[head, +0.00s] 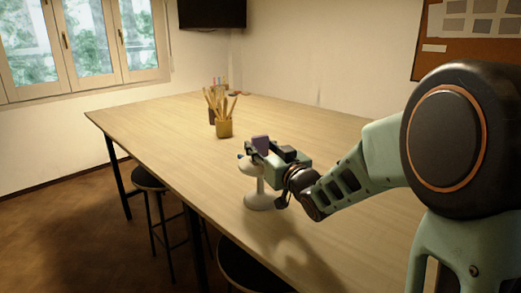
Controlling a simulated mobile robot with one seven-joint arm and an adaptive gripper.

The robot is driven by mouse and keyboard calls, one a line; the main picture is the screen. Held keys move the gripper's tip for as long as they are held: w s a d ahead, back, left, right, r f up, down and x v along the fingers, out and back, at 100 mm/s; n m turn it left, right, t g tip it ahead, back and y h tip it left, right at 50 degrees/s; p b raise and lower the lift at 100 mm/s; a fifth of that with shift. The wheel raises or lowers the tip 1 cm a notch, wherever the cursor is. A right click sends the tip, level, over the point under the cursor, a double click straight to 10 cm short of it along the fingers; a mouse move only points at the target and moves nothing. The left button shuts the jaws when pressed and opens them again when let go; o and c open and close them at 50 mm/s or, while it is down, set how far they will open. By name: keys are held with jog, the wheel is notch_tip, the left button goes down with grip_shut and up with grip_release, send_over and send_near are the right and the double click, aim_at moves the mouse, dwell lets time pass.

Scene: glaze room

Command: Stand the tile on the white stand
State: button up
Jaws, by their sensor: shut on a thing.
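The tile (261,142) is a small purple piece; its upper part shows above the fingers of my gripper (259,149). My gripper is shut on it, over the table's near half. The white stand (260,201) has a round base, a thin stem and a wider pale top, and stands upright on the table right under my gripper. The tile's lower edge is hidden by the gripper, so I cannot tell whether it touches the stand.
The long wooden table (165,118) is mostly clear. Behind the stand are a tan pot (224,128) of brushes or sticks and a darker pot beside it. Small bottles stand at the far end. Stools (150,179) stand along the left side.

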jog(key=shift+f, duration=0.1)
jog(key=o, duration=1.2)
jog(key=v, duration=1.2)
